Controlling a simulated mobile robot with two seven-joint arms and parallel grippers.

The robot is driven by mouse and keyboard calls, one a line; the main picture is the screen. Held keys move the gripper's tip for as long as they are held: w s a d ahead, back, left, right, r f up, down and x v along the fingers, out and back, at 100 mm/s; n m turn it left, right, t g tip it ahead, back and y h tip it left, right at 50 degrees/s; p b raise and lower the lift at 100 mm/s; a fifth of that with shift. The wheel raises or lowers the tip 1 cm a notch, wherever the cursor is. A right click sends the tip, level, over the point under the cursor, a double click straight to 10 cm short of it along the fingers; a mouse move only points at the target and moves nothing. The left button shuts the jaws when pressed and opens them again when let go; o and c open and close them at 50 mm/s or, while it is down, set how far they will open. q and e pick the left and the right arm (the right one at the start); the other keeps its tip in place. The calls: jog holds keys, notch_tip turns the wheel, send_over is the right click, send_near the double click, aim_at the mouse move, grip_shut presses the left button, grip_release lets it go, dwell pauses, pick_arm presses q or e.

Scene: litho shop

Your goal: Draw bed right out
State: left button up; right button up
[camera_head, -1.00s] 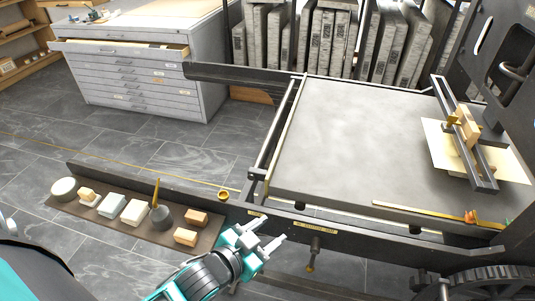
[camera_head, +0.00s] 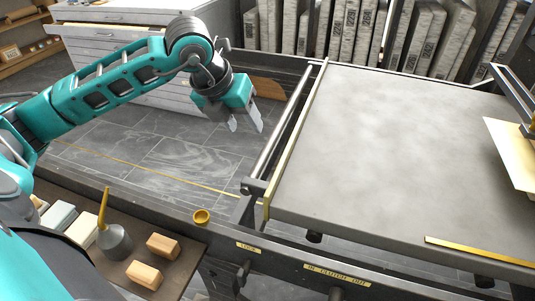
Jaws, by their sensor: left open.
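The press bed (camera_head: 400,150) is a flat grey slab on a dark frame, right of centre. A pale steel bar (camera_head: 283,122) runs along its left end, held by dark brackets, beside a brass-coloured edge strip. My left gripper (camera_head: 245,124) hangs fingers down over the gap between the frame's rails, left of the bar and apart from it. Its two fingers are spread with nothing between them. My right gripper is out of view.
The near rail (camera_head: 225,232) carries a small brass cup (camera_head: 201,216) and a LOCK label. A dark tray (camera_head: 185,245) with wooden blocks and a cone-shaped tool stands front left. Upright stone slabs (camera_head: 345,30) and a drawer cabinet (camera_head: 90,45) are behind.

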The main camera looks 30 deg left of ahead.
aim_at(262, 153)
pick_arm(q)
jog(key=b+x, duration=0.2)
jog(key=x, duration=1)
jog(key=shift+w+f, duration=0.15)
jog(key=shift+f, duration=0.15)
jog(key=shift+c, duration=0.3)
grip_shut()
